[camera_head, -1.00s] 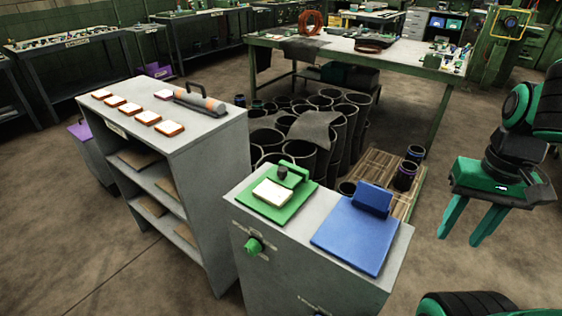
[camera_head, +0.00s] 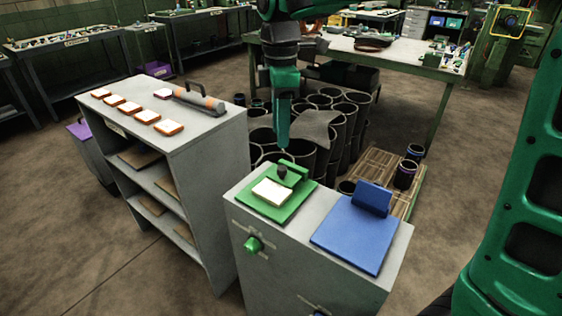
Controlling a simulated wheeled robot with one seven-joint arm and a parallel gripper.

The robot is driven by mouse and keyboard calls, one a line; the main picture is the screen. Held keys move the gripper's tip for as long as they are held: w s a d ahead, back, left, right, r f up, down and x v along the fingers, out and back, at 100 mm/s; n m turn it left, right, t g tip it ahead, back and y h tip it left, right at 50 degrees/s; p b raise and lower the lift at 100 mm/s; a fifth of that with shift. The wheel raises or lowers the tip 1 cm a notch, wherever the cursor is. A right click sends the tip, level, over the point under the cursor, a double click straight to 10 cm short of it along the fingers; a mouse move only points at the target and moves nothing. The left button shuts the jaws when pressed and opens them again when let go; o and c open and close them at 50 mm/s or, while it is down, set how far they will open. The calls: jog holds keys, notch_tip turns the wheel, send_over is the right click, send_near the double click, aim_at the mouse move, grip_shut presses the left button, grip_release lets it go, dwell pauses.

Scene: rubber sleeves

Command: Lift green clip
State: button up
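The green clip (camera_head: 295,171) stands at the back edge of a flat green board (camera_head: 264,211) on the grey cabinet's top. A dark round knob (camera_head: 282,171) sits at the clip's front. A white pad (camera_head: 272,192) lies on the board in front of the clip. My gripper (camera_head: 282,146) points down, its fingertips appearing just above the clip and knob in the picture. Its fingers line up one behind the other, so their gap is hidden. No contact with the clip can be made out.
A blue board with a raised blue clip (camera_head: 371,200) lies right of the green board. A grey shelf (camera_head: 205,140) with several pads and an orange-and-grey roller (camera_head: 199,100) stands left. Several dark cylinders (camera_head: 343,130) stand on the floor behind.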

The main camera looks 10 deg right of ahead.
aim_at(282, 167)
notch_tip(282, 167, down, 10)
jog(key=shift+d+r, duration=0.1)
jog(key=shift+d, duration=0.05)
dwell(0.3)
grip_shut()
